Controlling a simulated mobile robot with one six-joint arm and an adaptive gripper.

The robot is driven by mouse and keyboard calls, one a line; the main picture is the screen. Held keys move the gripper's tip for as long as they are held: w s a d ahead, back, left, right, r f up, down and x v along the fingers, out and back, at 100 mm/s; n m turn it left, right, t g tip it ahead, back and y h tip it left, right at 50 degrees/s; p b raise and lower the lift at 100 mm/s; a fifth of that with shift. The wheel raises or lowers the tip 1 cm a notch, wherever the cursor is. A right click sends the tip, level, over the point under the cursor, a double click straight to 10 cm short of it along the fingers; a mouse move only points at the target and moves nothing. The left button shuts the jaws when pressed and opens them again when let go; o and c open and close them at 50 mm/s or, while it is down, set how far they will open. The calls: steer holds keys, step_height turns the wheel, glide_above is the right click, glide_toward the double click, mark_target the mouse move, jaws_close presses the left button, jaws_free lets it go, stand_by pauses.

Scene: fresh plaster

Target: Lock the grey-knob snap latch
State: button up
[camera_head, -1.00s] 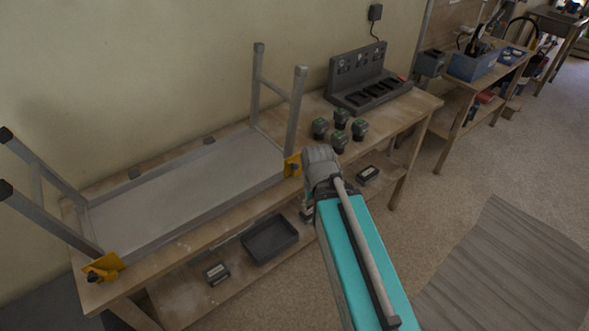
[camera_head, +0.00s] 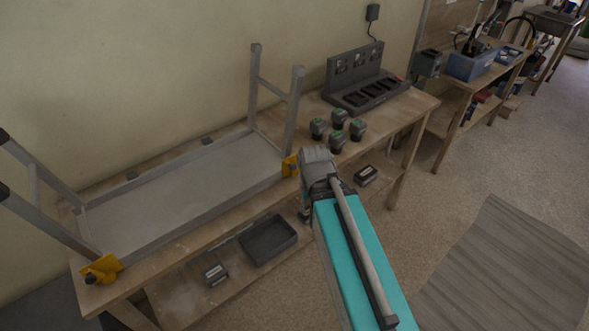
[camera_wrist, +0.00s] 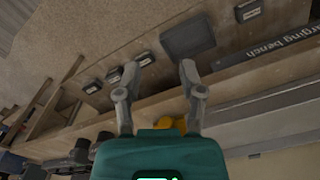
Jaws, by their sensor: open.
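An overturned grey metal work platform (camera_head: 190,190) lies on the bench with its legs up. A yellow latch bracket (camera_head: 100,270) sits at its near left leg, and another yellow bracket (camera_head: 290,166) at its near right leg. Both carry small knobs; I cannot tell for sure which is grey or how either latch stands. My gripper (camera_wrist: 158,68) is open and empty in the wrist view. In the head view it is mostly hidden behind my arm, in front of the bench near the right bracket. A yellow part (camera_wrist: 170,123) shows partly behind my gripper in the wrist view.
Several dark batteries (camera_head: 337,141) stand on the bench (camera_head: 125,165) right of the platform, before a grey charger (camera_head: 365,90). A dark tray (camera_head: 268,240) and small boxes (camera_head: 215,274) lie on the lower shelf. Open floor lies to the right.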

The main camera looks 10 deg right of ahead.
steer(key=shift+w+a+f+n, duration=0.1)
steer(key=shift+w+n, duration=0.05)
steer(key=shift+n, duration=0.15)
steer(key=c, duration=0.4)
steer(key=shift+w+a+n+h, duration=0.15)
steer(key=shift+n+h, duration=0.15)
jaws_close()
steer(key=w+a+r+n+t+h+b, duration=0.2)
steer(key=w+a+n+h, duration=0.2)
steer(key=a+n, duration=0.3)
steer(key=w+a+r+n+t+h+b, duration=0.2)
steer(key=w+a+n+h, duration=0.3)
steer(key=n, duration=1)
steer(key=shift+w+a+t, duration=0.5)
steer(key=shift+w+a, duration=0.25)
steer(key=shift+a, duration=1)
